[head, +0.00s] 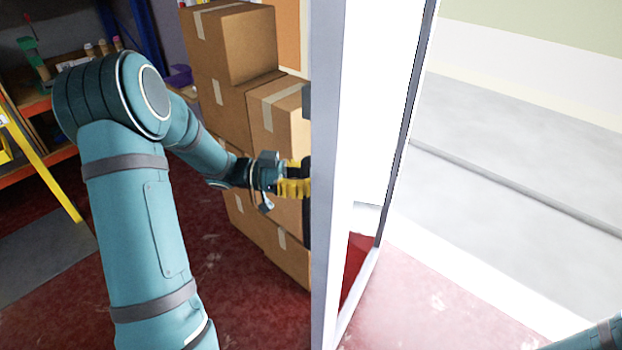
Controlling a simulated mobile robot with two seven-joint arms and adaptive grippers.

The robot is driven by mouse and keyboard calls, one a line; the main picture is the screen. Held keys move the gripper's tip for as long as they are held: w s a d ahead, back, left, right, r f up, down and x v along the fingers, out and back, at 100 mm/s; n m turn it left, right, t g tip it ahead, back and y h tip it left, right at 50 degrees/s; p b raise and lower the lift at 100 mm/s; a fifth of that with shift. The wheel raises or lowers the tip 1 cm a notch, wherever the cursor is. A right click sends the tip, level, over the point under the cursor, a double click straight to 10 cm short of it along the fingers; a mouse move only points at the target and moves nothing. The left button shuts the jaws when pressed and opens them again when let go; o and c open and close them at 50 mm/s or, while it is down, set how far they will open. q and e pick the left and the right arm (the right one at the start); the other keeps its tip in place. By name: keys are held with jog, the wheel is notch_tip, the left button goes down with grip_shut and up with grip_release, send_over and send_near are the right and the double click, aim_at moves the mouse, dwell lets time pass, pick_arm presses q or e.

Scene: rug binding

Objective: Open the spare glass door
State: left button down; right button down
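The glass door (325,230) stands upright in the middle of the head view, with a pale grey frame seen at a steep angle. Its pane area (375,100) looks bright white, with red floor showing low down. A dark handle-like part (306,215) runs along the left side of the frame. My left gripper (300,180), with yellow finger pads, is at this dark part, against the door's left side. Its fingertips are partly hidden, so I cannot tell whether they close around it. Only a bit of my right arm shows at the bottom right corner; its gripper is out of view.
Stacked cardboard boxes (235,45) stand close behind my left gripper. A shelf unit (30,170) with orange beams and a yellow slanted bar (45,170) are at the left. Red floor (250,325) is clear in front; a pale grey step (520,150) lies right of the door.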

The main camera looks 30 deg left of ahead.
pick_arm(q)
jog(key=c, duration=0.9)
grip_release()
jog(key=shift+s+f, duration=0.1)
jog(key=shift+s, duration=0.15)
jog(key=shift+o, duration=0.3)
jog(key=shift+s, duration=0.1)
jog(key=shift+a, duration=0.1)
jog(key=v, duration=1.2)
